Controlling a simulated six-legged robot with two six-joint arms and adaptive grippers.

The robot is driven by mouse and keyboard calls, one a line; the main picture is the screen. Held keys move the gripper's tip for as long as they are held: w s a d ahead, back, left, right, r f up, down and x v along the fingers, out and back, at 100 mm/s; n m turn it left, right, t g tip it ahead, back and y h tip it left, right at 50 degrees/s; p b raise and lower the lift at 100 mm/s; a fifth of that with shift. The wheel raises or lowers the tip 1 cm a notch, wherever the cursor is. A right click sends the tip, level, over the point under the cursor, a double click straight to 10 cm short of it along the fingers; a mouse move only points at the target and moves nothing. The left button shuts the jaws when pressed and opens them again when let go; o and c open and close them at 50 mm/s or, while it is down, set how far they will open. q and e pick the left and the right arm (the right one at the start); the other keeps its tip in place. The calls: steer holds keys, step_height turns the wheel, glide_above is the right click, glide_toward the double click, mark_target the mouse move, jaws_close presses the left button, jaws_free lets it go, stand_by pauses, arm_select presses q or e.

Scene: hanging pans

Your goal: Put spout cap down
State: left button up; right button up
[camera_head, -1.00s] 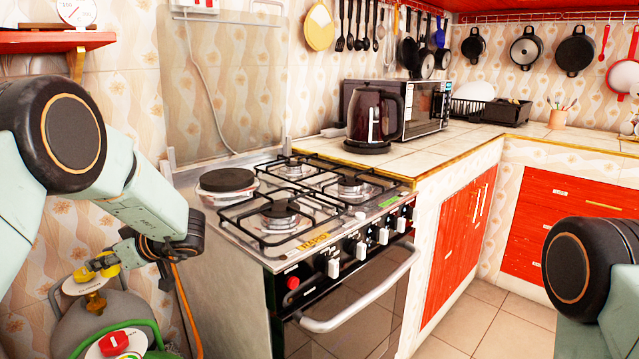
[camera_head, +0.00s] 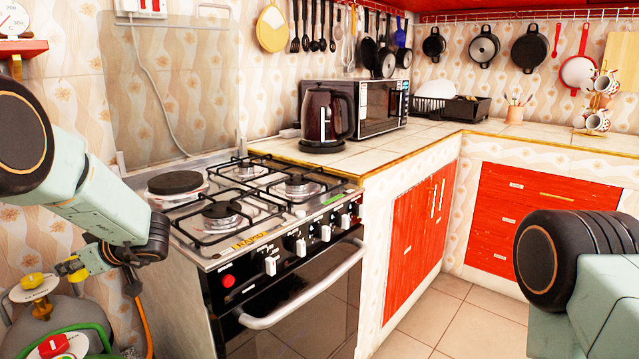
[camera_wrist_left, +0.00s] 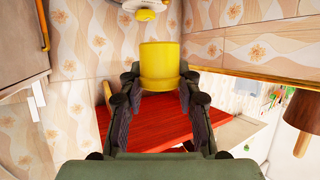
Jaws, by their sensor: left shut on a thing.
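My left gripper (camera_head: 82,266) is shut on the yellow spout cap (camera_wrist_left: 160,66). In the left wrist view the cap is a short yellow cylinder between the two fingertips. In the head view the cap (camera_head: 72,268) is small and partly hidden by the gripper. It is held in the air, right of and slightly above the yellow-topped valve (camera_head: 33,285) of a grey gas cylinder (camera_head: 85,308), apart from it in the picture. My right gripper is out of view; only part of my right arm shows at the lower right.
The stove (camera_head: 240,225) stands right of my left gripper. An orange hose (camera_head: 145,315) hangs between cylinder and stove. The tiled counter (camera_head: 385,158) holds a kettle (camera_head: 327,115) and a microwave (camera_head: 375,105). Floor (camera_head: 460,320) is clear in front of the red cabinets (camera_head: 418,238).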

arm_select(q)
steer(key=w+a+m+t+h+p, duration=0.1)
steer(key=w+a+m+t+h, duration=0.1)
steer(key=w+m+t+h, duration=0.35)
steer(key=s+d+f+m+t+h+p, duration=0.1)
steer(key=s+d+f+m+t+h, duration=0.15)
steer(key=d+m+h, duration=0.45)
steer(key=s+d+f+m+t+h+p, duration=0.1)
steer(key=s+d+f+m+t+h, duration=0.3)
steer(key=d, duration=0.6)
steer(key=s+d+r+m+g+h, duration=0.2)
steer(key=s+d+m+g+h, duration=0.1)
steer(key=s+d, duration=0.4)
steer(key=s+d+r+m+g+h+p, duration=0.1)
steer(key=s+d+m+g+h, duration=0.2)
steer(key=s+d+m+h, duration=0.2)
steer(key=s+d+m, duration=0.2)
steer(key=s+d, duration=0.1)
steer(key=d, duration=0.1)
steer(key=shift+s+d+r+m, duration=0.15)
steer(key=shift+d+r+m, duration=0.05)
steer(key=shift+r+m, duration=0.15)
steer(key=shift+a, duration=0.1)
